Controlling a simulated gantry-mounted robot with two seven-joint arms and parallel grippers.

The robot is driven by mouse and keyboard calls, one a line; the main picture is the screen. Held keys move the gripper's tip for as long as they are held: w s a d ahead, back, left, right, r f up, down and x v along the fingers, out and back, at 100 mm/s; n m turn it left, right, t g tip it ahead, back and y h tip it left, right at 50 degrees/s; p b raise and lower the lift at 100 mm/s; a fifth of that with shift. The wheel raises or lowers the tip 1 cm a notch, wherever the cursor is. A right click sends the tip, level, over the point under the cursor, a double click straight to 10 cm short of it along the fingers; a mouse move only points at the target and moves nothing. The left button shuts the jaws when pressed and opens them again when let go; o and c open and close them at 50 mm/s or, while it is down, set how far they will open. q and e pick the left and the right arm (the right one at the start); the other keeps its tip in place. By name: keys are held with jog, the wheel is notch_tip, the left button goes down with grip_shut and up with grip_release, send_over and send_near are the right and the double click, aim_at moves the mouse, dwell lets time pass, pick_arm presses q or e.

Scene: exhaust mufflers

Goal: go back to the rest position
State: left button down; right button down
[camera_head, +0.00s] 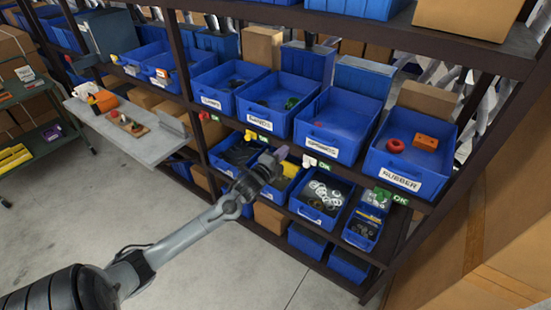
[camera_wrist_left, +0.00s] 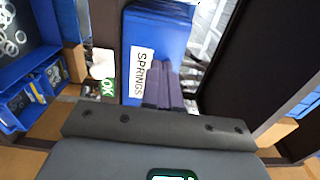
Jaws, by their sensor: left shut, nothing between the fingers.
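My left arm reaches in from the lower left of the head view. Its left gripper (camera_head: 279,155) is in front of the shelf rack, near the lip below the upper row of blue bins. The fingers also show in the left wrist view (camera_wrist_left: 166,88), together and empty. Past them stands a blue bin with a SPRINGS label (camera_wrist_left: 141,65). My right gripper shows in neither view.
The shelf rack (camera_head: 330,172) holds labelled blue bins, including the RUBBER bin (camera_head: 402,181) with red and orange parts. A grey side shelf (camera_head: 150,147) juts out at left. Grey floor (camera_head: 130,215) is open below it.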

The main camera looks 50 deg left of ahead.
pick_arm(q)
jog(key=s+d+f+n+g+h, duration=0.25)
jog(key=s+d+f, duration=0.5)
jog(key=d, duration=0.45)
jog(key=s+d+f+n+g+h, duration=0.1)
jog(key=s+d+f+g+h, duration=0.15)
jog(key=s+d+f, duration=0.6)
jog(key=s+d+r+n+g+h, duration=0.1)
jog(key=s+d+r+n+g, duration=0.2)
jog(key=s+d+n+g, duration=0.8)
jog(key=s+r+m+t+p, duration=0.1)
jog(key=r+p, duration=1)
jog(key=p, duration=0.1)
jog(key=s+d+r+m+t+p, duration=0.1)
jog(key=s+r+p, duration=0.1)
jog(key=r+p, duration=1)
jog(key=shift+d+r+t, duration=0.3)
jog(key=shift+s+m, duration=0.1)
jog(key=shift+m, duration=0.15)
